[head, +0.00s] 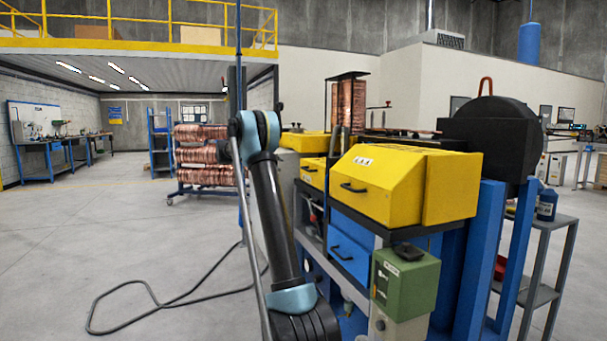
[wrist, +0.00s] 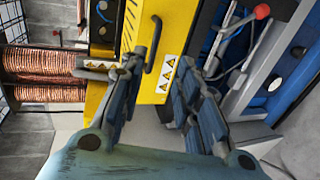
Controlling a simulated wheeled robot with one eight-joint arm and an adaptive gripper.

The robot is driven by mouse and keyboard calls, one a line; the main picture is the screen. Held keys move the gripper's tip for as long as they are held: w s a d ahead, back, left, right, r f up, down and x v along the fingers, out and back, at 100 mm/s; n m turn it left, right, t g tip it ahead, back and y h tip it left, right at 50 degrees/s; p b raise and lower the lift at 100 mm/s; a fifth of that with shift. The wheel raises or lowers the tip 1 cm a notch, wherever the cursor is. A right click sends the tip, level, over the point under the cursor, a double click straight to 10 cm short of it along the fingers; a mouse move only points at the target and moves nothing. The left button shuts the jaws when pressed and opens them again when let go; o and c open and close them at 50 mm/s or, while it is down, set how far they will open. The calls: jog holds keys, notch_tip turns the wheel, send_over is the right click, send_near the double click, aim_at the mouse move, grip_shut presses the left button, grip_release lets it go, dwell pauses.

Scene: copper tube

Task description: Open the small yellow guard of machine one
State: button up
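In the head view, the small yellow guard (head: 313,173) sits left of the large yellow guard (head: 385,185), with a dark handle on its front. In the wrist view, a yellow guard (wrist: 178,35) with a black bar handle (wrist: 153,48) and warning labels fills the upper middle. It appears to be the small one, and it looks shut. My gripper (wrist: 158,70) is open, its two dark fingers apart. The handle shows between and just beyond the fingertips. I cannot tell whether the left finger touches it. In the head view my arm hides the gripper.
A blue drawer (head: 348,255) and a green box (head: 405,283) are below the large guard. A red-knobbed lever (wrist: 261,12) is right of the fingers. Copper coils (head: 203,155) stand on a rack behind. A cable (head: 150,300) lies on the otherwise clear floor at left.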

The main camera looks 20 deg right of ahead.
aim_at(305, 169)
jog(key=shift+h, duration=0.5)
jog(key=w+x, duration=0.1)
jog(key=x, duration=0.4)
jog(key=w+x, duration=0.1)
jog(key=x, duration=0.5)
jog(key=w+f+x, duration=0.1)
jog(key=x, duration=0.5)
jog(key=shift+w, duration=0.4)
jog(key=shift+c, duration=0.2)
grip_shut()
